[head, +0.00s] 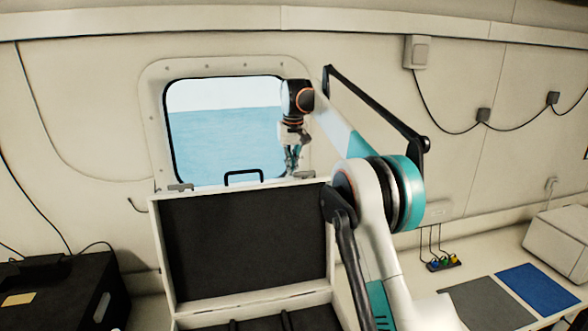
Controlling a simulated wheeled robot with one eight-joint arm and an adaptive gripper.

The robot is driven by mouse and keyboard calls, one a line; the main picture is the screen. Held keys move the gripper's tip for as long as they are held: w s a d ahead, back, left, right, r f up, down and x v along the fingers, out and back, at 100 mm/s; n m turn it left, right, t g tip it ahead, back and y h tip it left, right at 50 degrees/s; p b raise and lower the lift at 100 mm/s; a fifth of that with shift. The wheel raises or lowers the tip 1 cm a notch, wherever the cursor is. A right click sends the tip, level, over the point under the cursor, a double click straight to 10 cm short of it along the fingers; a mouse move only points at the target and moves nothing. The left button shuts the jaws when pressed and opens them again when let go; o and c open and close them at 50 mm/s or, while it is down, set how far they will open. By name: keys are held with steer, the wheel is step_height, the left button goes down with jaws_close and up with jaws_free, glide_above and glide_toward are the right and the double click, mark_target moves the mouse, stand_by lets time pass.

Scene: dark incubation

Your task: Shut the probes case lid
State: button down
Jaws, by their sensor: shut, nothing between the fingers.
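The probes case (252,309) is a pale case with a dark lining at the bottom centre of the head view. Its lid (154,250) stands open and roughly upright, with the dark inner face towards me. A black handle (243,174) shows above the lid's top edge, between two latches. The case's lower part is cut off by the frame, and dark bars show inside it. My gripper (291,164) is shut and empty, pointing down just above or behind the lid's top edge, right of the handle. I cannot tell whether it touches the lid.
A window (222,130) is in the wall behind the lid. A black box (65,290) stands at left. At right are a grey mat (480,303), a blue mat (537,288), a pale box (560,243) and several coloured plugs (444,262). My arm covers the case's right side.

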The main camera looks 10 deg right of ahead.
steer(key=s, duration=0.3)
steer(key=shift+s+r+p, duration=0.35)
steer(key=shift+s+r, duration=0.05)
steer(key=shift+s, duration=0.15)
